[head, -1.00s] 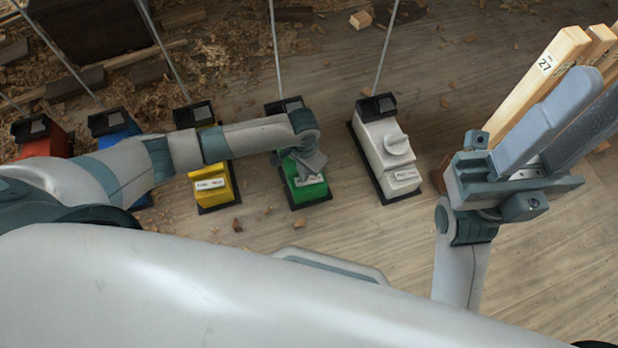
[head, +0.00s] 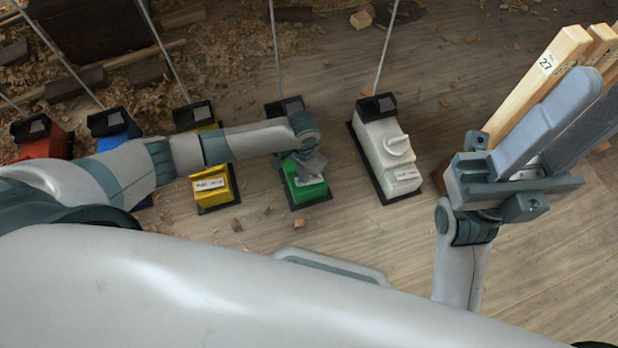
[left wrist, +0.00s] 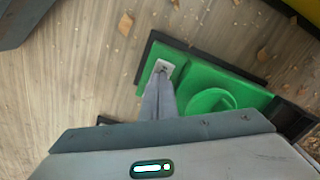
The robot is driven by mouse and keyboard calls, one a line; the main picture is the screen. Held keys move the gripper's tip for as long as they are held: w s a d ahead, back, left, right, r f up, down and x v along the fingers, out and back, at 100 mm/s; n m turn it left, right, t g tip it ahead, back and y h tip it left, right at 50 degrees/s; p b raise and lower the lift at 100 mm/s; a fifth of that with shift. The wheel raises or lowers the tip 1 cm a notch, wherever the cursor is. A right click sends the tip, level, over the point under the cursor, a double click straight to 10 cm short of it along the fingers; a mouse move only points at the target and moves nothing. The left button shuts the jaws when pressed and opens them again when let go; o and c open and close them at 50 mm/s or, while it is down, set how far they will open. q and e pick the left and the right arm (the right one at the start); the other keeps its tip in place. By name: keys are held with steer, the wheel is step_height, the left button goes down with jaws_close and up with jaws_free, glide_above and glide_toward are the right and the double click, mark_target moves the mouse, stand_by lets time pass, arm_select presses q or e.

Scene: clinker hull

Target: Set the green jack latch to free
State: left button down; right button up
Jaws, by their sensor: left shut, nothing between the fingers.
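The green jack (head: 306,190) stands on the floor on a dark base, in the middle of the head view. My left gripper (head: 312,163) hangs over it and hides much of its top. In the left wrist view the green jack (left wrist: 235,83) shows a round green knob with a raised grip, the latch (left wrist: 210,102). My left gripper (left wrist: 160,92) is shut and empty. Its fingertips are close to the small pale label plate (left wrist: 163,68), beside the latch; I cannot tell whether they touch. My right gripper (head: 572,110) is at the right, fingers apart, far from the jack.
A white jack (head: 385,150) stands right of the green one, a yellow jack (head: 212,188) left of it, blue (head: 115,135) and red (head: 45,145) ones further left. Thin rods rise behind them. Numbered wooden strips (head: 548,75) stand behind my right gripper. Floor in front is mostly clear.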

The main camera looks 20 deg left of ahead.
arm_select(q)
steer(key=shift+f, duration=0.4)
stand_by(0.5)
